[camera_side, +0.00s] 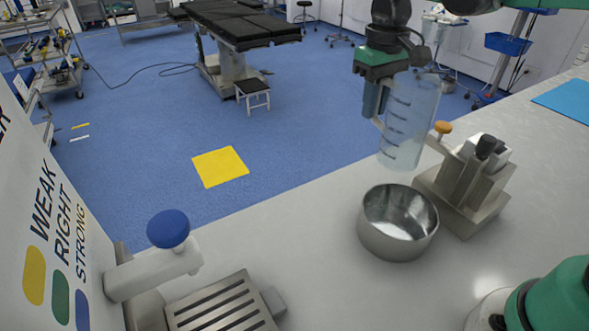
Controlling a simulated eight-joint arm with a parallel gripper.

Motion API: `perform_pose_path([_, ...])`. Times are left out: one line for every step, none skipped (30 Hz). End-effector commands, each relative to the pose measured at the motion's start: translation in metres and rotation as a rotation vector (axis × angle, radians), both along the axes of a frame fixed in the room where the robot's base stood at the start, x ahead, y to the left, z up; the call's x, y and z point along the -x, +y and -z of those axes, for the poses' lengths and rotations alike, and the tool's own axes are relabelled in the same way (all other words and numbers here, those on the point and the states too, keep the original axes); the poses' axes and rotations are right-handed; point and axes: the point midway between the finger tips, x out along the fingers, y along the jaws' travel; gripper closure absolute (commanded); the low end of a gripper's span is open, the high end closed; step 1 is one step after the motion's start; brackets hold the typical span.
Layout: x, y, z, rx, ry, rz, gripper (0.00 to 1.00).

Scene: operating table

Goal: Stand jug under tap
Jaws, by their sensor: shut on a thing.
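My gripper (377,102) is shut on the jug (408,122), at its left side where a handle appears to be. The jug is clear and bluish with dark graduation marks. It hangs nearly upright, slightly tilted, in the air above and behind the metal bowl at the right. A white tap (150,272) with a blue knob (168,229) stands at the lower left, well apart from the jug. A slotted metal drip tray (222,308) lies beside and below the tap. The exact grip is partly hidden.
A steel bowl (398,243) stands on the grey counter (310,240). A metal block device (465,185) with a black knob and an orange knob (443,127) stands right of it. A sign panel (40,210) rises at the left. Counter between tray and bowl is clear.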

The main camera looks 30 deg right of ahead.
Motion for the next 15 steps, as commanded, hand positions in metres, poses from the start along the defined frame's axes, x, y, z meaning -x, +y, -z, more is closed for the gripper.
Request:
perform_pose_path([0.001, -0.002, 0.001, 0.000, 0.000, 0.003, 1.00])
perform_pose_path([0.001, -0.002, 0.001, 0.000, 0.000, 0.002, 1.00])
perform_pose_path([0.001, -0.002, 0.001, 0.000, 0.000, 0.002, 1.00])
perform_pose_path([0.001, -0.002, 0.001, 0.000, 0.000, 0.001, 1.00])
perform_pose_path([0.001, -0.002, 0.001, 0.000, 0.000, 0.001, 1.00])
perform_pose_path([0.001, -0.001, 0.001, 0.000, 0.000, 0.001, 1.00])
perform_pose_path([0.000, -0.001, 0.000, 0.000, 0.000, 0.000, 1.00])
perform_pose_path([0.000, 0.001, 0.000, 0.000, 0.000, -0.002, 1.00])
perform_pose_path([-0.002, 0.005, -0.002, 0.000, 0.000, -0.008, 1.00])
perform_pose_path([-0.004, 0.009, -0.004, 0.000, 0.000, -0.015, 1.00])
perform_pose_path([-0.007, 0.016, -0.007, 0.000, 0.000, -0.024, 1.00])
perform_pose_path([-0.011, 0.027, -0.011, 0.000, 0.000, -0.038, 1.00])
perform_pose_path([-0.014, 0.037, -0.016, 0.000, 0.000, -0.051, 1.00])
perform_pose_path([-0.018, 0.049, -0.020, 0.000, 0.000, -0.064, 1.00])
perform_pose_path([-0.021, 0.065, -0.026, 0.000, 0.001, -0.084, 1.00])
